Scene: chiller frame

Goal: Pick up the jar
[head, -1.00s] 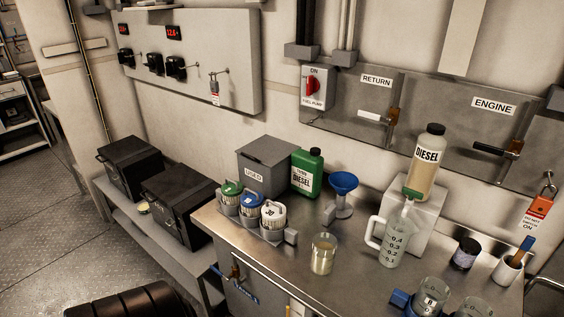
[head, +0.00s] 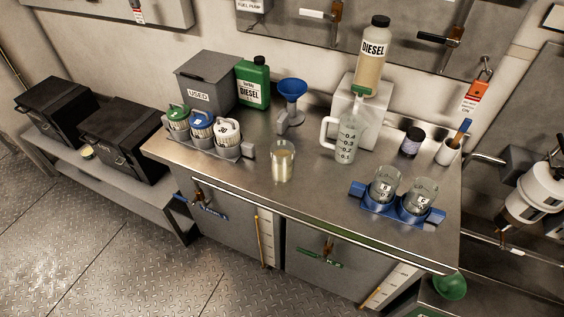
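A clear open glass jar (head: 283,163) with pale amber liquid stands upright near the front middle of the steel worktop (head: 255,190). Two more glass jars stand in a blue holder (head: 372,206) at the right: a left one (head: 385,184) and a right one (head: 419,197), each with a small dark label mark. A small dark lidded jar (head: 411,142) stands farther back. I cannot tell which of these the task means. Neither of my grippers is in the head view.
A grey rack of filters (head: 220,148), a blue funnel (head: 292,90) on a stand and a clear measuring jug (head: 347,140) surround the amber jar. A green diesel can (head: 253,84) and a tall diesel bottle (head: 371,62) stand behind. Worktop in front is clear.

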